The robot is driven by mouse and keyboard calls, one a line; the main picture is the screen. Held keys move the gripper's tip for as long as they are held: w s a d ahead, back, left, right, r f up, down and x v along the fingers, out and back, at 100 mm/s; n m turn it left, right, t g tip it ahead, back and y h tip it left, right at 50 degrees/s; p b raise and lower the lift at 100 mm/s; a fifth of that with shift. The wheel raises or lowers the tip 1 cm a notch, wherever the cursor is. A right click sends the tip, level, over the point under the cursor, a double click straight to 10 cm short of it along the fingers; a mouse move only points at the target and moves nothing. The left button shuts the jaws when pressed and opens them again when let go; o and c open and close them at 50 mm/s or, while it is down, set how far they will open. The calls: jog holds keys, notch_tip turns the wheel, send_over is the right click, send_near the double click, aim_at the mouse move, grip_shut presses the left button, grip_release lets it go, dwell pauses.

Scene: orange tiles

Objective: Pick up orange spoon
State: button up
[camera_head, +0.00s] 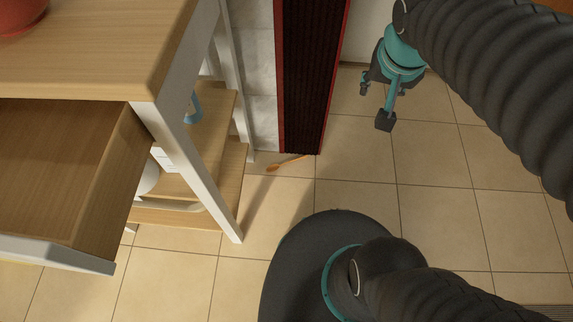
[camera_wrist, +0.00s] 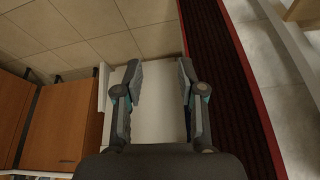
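The orange spoon (camera_head: 286,163) lies on the tiled floor in the head view, beside the foot of the dark red-edged panel and right of the wooden table's leg. My gripper (camera_head: 374,106) hangs above the floor to the right of the panel, up and to the right of the spoon and apart from it. In the wrist view my gripper (camera_wrist: 160,82) has its two fingers spread with nothing between them. The spoon does not show in the wrist view.
A wooden table (camera_head: 100,50) with white legs and an open drawer (camera_head: 100,190) stands at the left. The tall dark panel (camera_head: 312,75) with red edges also shows in the wrist view (camera_wrist: 235,80). The floor (camera_head: 360,160) right of the spoon is clear.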

jog(key=w+a+f+m+g+h+b, duration=0.1)
jog(key=w+a+f+m+g+b, duration=0.2)
jog(key=w+f, duration=0.75)
jog(key=m+h+b, duration=0.2)
jog(key=m, duration=0.3)
send_over(293, 160)
notch_tip(293, 160, down, 25)
jog(key=s+a+f+m+b, duration=0.1)
jog(key=a+f, duration=0.2)
jog(key=f, duration=0.6)
jog(key=s+a+f+m+b, duration=0.1)
jog(key=a+f, duration=0.2)
jog(key=f, duration=0.5)
jog(key=shift+h, duration=0.3)
jog(key=x, duration=1.4)
jog(key=shift+s+d+f+b, duration=0.15)
jog(key=shift+s+f+b, duration=0.1)
jog(key=shift+b, duration=0.15)
grip_shut()
